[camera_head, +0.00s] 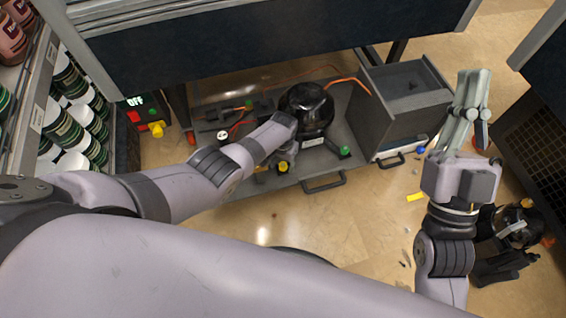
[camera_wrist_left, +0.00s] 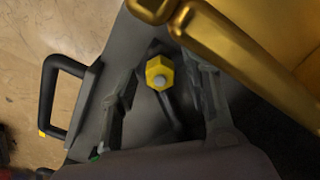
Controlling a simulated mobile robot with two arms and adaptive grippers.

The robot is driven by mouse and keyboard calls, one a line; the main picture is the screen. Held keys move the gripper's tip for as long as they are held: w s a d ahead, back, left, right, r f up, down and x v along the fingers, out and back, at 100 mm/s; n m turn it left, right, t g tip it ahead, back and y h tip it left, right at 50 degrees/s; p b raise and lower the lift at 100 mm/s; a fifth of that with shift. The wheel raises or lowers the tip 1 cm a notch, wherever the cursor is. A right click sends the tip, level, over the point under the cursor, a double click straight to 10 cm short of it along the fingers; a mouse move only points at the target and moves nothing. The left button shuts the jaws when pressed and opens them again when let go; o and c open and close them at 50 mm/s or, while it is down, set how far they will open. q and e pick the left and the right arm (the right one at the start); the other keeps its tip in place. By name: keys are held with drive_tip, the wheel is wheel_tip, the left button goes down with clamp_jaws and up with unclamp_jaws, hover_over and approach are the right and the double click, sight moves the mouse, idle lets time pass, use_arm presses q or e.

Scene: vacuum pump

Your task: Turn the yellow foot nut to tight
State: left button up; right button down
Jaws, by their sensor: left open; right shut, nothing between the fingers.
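A yellow hexagonal foot nut (camera_wrist_left: 159,73) with a grey stud end in its middle shows in the left wrist view. My left gripper (camera_wrist_left: 163,90) is open, with one finger on each side of this nut. Gaps show between the nut and both fingers. In the head view my left gripper (camera_head: 280,158) reaches down at the tray's front, beside a small yellow nut (camera_head: 283,167) and the black round pump body (camera_head: 306,108). My right gripper (camera_head: 471,105) is shut and empty, raised at the right, away from the tray.
The grey tray (camera_head: 240,187) has a front handle (camera_head: 324,183). A grey box (camera_head: 375,117) stands right of the pump. A switch box (camera_head: 140,112) reads OFF.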

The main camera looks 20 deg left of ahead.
sight(283, 165)
use_arm(q)
drive_tip(key=shift+r, duration=0.1)
wheel_tip(283, 165, up, 12)
idle(1.0)
idle(0.5)
